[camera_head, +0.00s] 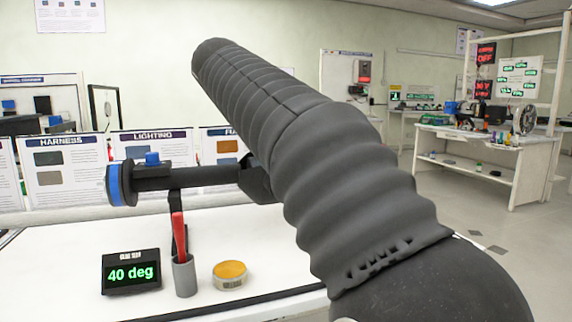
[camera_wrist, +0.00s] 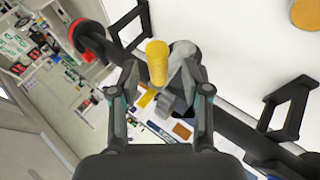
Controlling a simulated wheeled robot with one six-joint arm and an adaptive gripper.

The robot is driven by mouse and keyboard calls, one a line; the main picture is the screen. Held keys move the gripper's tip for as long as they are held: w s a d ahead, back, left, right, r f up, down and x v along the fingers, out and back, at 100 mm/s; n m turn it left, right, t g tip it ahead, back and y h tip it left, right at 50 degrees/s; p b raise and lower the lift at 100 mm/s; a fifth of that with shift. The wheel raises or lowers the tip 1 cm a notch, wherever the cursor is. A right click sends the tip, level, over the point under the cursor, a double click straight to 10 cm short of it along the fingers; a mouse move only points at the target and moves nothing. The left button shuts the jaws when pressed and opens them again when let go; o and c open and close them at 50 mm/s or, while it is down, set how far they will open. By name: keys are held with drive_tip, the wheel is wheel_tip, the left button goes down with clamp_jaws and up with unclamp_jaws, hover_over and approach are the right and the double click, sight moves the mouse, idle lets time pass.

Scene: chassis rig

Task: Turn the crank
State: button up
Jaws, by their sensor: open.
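The crank's yellow handle (camera_wrist: 157,62) shows in the wrist view, with a grey crank piece (camera_wrist: 182,72) beside it. My gripper (camera_wrist: 160,88) is open, with one finger on each side in the picture. The handle's lower end appears between the fingers; I cannot tell whether either finger touches it. A dark shaft (camera_wrist: 232,128) runs behind the gripper, with a red disc (camera_wrist: 85,38) at its upper left. In the head view, the dark shaft (camera_head: 200,177) ends in a blue-rimmed disc (camera_head: 114,185). There my arm hides the crank handle and gripper. A display (camera_head: 131,272) reads 40 deg.
A grey cup (camera_head: 184,276) with a red-handled tool (camera_head: 179,236) and a yellow-topped tin (camera_head: 229,274) stand on the white bench (camera_head: 80,228). Dark stands hold the shaft above the bench. Labelled panels (camera_head: 65,172) stand behind it. Another workbench (camera_head: 478,152) is far right.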

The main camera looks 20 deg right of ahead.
drive_tip(key=v, duration=0.9)
drive_tip(key=shift+a, duration=0.2)
drive_tip(key=shift+r, duration=0.15)
